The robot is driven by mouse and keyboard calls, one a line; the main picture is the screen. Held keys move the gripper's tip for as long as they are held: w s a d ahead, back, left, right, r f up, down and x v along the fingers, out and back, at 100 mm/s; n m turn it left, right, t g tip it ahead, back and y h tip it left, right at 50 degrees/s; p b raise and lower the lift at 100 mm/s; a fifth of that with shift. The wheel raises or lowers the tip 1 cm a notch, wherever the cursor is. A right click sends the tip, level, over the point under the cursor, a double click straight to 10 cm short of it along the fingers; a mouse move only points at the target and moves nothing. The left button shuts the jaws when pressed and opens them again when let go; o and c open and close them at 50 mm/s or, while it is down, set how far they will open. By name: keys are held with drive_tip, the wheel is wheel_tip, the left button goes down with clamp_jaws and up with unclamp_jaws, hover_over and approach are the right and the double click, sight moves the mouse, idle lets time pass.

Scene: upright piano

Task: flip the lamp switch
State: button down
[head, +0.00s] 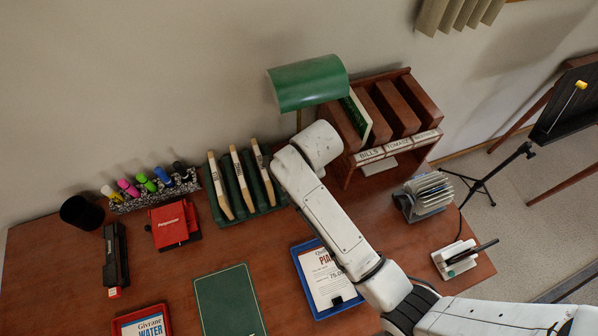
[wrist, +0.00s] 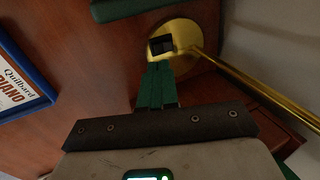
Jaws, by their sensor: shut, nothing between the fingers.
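The lamp has a green shade (head: 307,83) at the back of the desk in the head view. In the wrist view its round brass base (wrist: 183,35) carries a dark, square switch (wrist: 161,45), and a brass stem (wrist: 245,85) runs to the lower right. My gripper (wrist: 158,68) has its green fingers together and empty, with the tips just short of the switch in the picture. I cannot tell whether they touch it. In the head view my arm hides the gripper and the lamp base.
A green rack with wooden pieces (head: 241,181) stands left of my arm, and a wooden shelf of binders (head: 390,110) stands right. A blue tray (head: 325,279) lies in front; it also shows in the wrist view (wrist: 40,82). A grey slatted object (head: 425,195) sits at right.

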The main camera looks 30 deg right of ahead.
drive_tip(key=v, duration=0.7)
drive_tip(key=shift+s, duration=0.25)
drive_tip(key=shift+b, duration=0.7)
